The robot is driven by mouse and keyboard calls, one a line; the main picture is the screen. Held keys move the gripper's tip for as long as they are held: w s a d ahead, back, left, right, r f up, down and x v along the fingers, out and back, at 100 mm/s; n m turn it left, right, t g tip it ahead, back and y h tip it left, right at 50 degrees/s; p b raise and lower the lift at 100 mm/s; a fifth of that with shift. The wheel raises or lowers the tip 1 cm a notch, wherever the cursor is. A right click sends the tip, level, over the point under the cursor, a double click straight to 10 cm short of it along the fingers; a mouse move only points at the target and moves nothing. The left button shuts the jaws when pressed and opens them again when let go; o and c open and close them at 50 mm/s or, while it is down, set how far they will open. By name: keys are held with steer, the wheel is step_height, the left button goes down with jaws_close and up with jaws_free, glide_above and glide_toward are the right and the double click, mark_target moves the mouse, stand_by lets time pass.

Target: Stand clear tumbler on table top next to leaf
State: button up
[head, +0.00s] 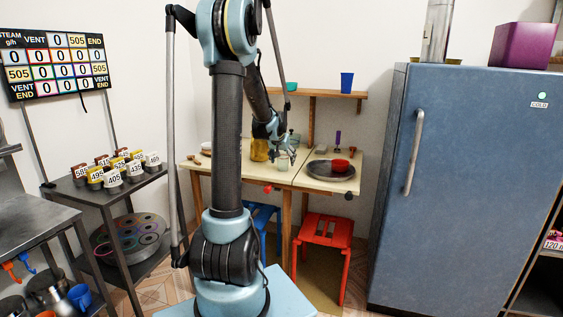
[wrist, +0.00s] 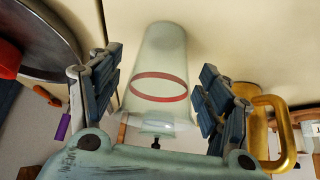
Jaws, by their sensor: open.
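The clear tumbler (wrist: 158,60), with a red ring round it, is between my gripper's (wrist: 160,97) two open fingers in the wrist view. There is a visible gap at each finger. Its narrow end points at the pale table top (wrist: 235,35); I cannot tell if it touches. In the head view the tumbler (head: 282,163) shows small and pale under my gripper (head: 283,151), over the table top (head: 312,184). A seam splits the table top into two sections, perhaps a leaf; no plant leaf is seen.
A yellow mug (wrist: 262,125) stands close beside the right finger. A dark round tray (head: 322,174) with a red bowl (head: 340,165) lies on the right section. A wall shelf (head: 318,94) is behind. Red (head: 322,228) and blue stools stand below.

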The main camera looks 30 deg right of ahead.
steer(key=v, duration=1.2)
steer(key=s+a+n+y, duration=0.1)
steer(key=s+a+n, duration=0.15)
steer(key=a, duration=1.05)
steer(key=s+a+f+n+y, duration=0.25)
steer(key=s+a, duration=0.45)
steer(key=a, duration=0.6)
steer(key=s+a+f+n+g, duration=0.1)
steer(key=s+a+f+n, duration=0.1)
steer(key=s+a+f, duration=0.3)
steer(key=s+a+f+n+g+y, duration=0.1)
steer(key=s+a+f+n, duration=0.2)
steer(key=s+a+f, duration=0.3)
steer(key=s+a, duration=0.3)
steer(key=s, duration=0.3)
steer(key=shift+s+a+f, duration=0.2)
steer(key=shift+a+f, duration=0.05)
steer(key=shift+a, duration=0.15)
steer(key=shift+y, duration=0.25)
